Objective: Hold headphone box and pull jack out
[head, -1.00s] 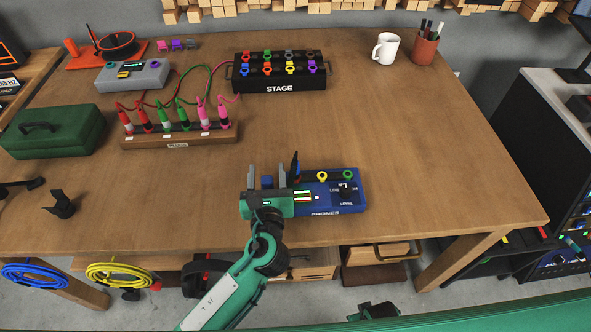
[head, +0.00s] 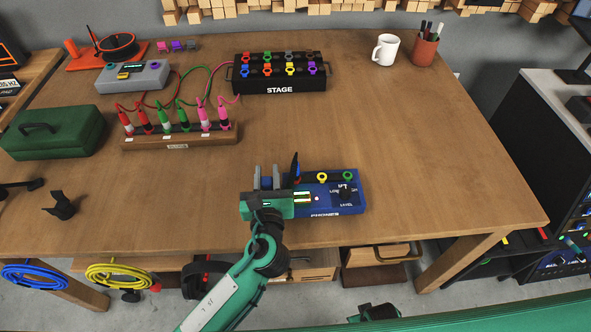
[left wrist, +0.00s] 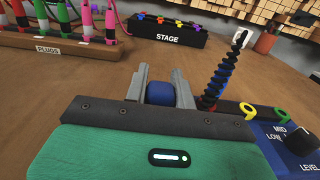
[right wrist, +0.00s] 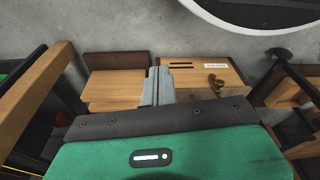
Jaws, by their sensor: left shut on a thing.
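The blue headphone box (head: 340,200), labelled PHONES, lies on the table's front part, with a knob and yellow and green rings on top. My left gripper (head: 267,178) is shut on a blue block (left wrist: 160,93) at the box's left end, beside the jack. Its body hides part of the box. My right gripper (right wrist: 157,82) is shut and empty, below the table's front edge.
A plug rack (head: 180,140) and a black STAGE box (head: 280,74) stand farther back. A green toolbox (head: 52,132) is at the left. A white mug (head: 385,49) and a pen cup (head: 424,50) stand at the back right. The table right of the box is clear.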

